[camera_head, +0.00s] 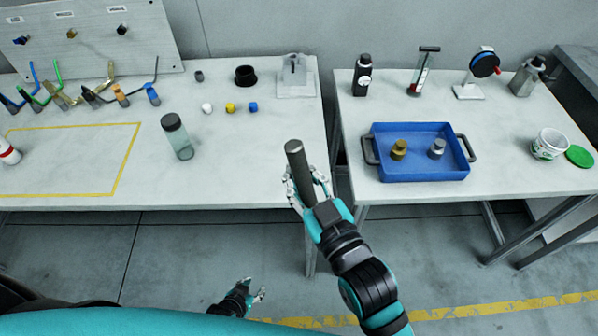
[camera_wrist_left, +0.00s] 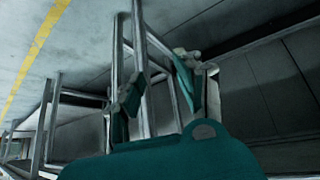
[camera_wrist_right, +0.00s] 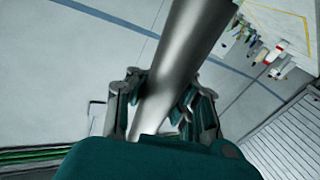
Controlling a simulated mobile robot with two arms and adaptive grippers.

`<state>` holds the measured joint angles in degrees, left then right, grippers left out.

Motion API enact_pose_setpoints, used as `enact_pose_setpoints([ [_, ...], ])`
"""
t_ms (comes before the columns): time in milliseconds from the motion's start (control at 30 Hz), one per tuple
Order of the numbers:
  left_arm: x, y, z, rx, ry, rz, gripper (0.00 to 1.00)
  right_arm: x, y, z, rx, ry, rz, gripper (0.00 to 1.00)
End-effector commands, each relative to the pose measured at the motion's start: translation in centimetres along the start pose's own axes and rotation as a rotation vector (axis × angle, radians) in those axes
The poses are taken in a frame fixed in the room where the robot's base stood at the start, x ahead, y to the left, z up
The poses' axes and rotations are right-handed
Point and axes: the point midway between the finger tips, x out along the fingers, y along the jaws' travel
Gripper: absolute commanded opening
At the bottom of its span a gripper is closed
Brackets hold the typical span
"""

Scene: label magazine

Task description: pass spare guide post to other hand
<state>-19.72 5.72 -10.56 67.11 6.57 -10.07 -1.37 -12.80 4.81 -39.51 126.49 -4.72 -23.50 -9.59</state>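The spare guide post (camera_head: 297,158) is a dark grey metal cylinder, held tilted at the front right corner of the left table. My right gripper (camera_head: 308,187) is shut around its lower part. In the right wrist view, the post (camera_wrist_right: 184,55) runs up between the fingers (camera_wrist_right: 162,105) of that gripper. My left gripper (camera_head: 254,288) is low over the floor, below and left of the post and apart from it. The left wrist view shows its fingers (camera_wrist_left: 160,85) spread with nothing between them.
The left table (camera_head: 240,180) carries a grey-green bottle (camera_head: 177,137), small caps and hex keys. The right table (camera_head: 500,180) carries a blue tray (camera_head: 420,172) with two small metal parts. A gap separates the tables. The floor around my left gripper is clear.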

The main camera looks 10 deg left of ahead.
Motion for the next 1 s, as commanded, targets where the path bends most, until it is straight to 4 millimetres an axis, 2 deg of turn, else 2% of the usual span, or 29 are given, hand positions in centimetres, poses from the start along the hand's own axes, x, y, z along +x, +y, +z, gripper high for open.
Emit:
enact_pose_setpoints([
  [33, 0.3, -0.1, 2.9, 0.007, -0.06, -0.005, 0.36, 0.0, 0.0, -0.1, 0.0, 0.003, 0.001, 0.0],
  [100, 0.3, -0.4, 6.7, 0.019, -0.14, -0.011, 0.36, 0.0, 0.0, -0.1, 0.0, 0.003, 0.001, 0.0],
  [300, -1.0, -0.9, 16.8, 0.052, -0.355, -0.022, 0.36, 0.0, 0.0, -0.1, 0.0, 0.003, 0.001, 0.0],
  [400, -2.1, -1.1, 20.6, 0.065, -0.438, -0.025, 0.36, 0.0, 0.0, -0.1, 0.0, 0.003, 0.001, 0.0],
  [500, -3.1, -1.2, 23.2, 0.075, -0.498, -0.026, 0.36, 0.0, 0.0, -0.1, 0.0, 0.003, 0.001, 0.0],
  [600, -3.8, -1.3, 24.8, 0.081, -0.534, -0.027, 0.36, 0.0, 0.0, -0.1, 0.0, 0.003, 0.0, 0.0],
  [700, -4.1, -1.4, 25.4, 0.084, -0.549, -0.027, 0.36, 0.0, 0.0, -0.1, 0.0, 0.003, 0.001, 0.0],
  [1000, -4.1, -1.4, 25.5, 0.084, -0.55, -0.028, 0.36, 0.0, 0.0, -0.1, 0.0, 0.003, 0.0, 0.0],
])
